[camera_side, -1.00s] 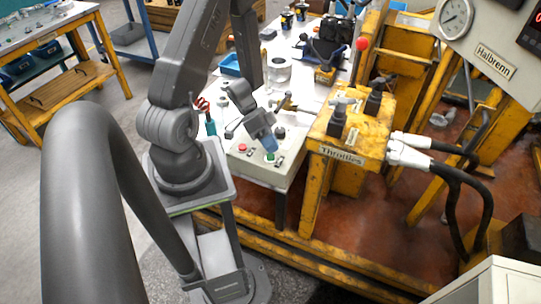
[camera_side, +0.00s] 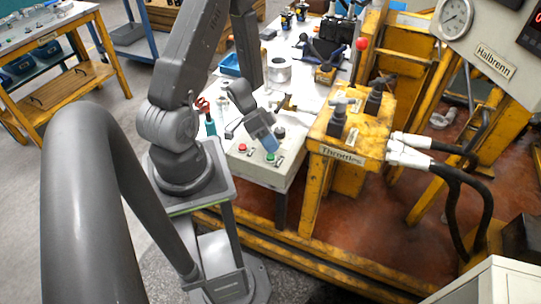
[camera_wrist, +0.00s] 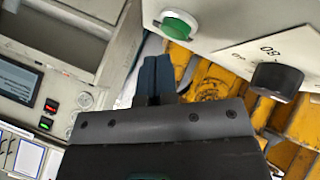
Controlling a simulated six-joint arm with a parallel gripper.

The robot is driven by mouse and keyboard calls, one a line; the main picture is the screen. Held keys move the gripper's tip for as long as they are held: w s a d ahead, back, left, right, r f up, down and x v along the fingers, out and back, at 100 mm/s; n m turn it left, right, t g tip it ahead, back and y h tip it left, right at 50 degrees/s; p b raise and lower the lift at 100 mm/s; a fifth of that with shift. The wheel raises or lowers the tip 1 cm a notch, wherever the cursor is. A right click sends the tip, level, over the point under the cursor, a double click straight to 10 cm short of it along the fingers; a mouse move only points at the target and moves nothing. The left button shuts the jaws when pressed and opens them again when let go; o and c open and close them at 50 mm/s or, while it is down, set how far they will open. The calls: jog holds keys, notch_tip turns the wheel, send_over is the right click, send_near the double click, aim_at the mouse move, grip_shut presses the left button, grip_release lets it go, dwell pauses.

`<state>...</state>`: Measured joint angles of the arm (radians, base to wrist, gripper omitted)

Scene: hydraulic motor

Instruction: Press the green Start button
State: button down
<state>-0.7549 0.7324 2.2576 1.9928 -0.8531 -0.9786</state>
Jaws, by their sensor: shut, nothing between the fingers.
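A black knob (camera_wrist: 276,80) is on the same panel, right of the green button. The yellow Throttles block (camera_side: 350,130) with its levers stands close on the right. Red-handled and brass fittings lie on the white table behind the box.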

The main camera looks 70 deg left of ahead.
jog(key=shift+f, duration=0.15)
dwell(0.4)
jog(key=shift+f, duration=0.25)
jog(key=shift+f, duration=0.4)
dwell(0.6)
jog(key=shift+r, duration=0.85)
jog(key=shift+r, duration=0.1)
jog(key=shift+r, duration=2.4)
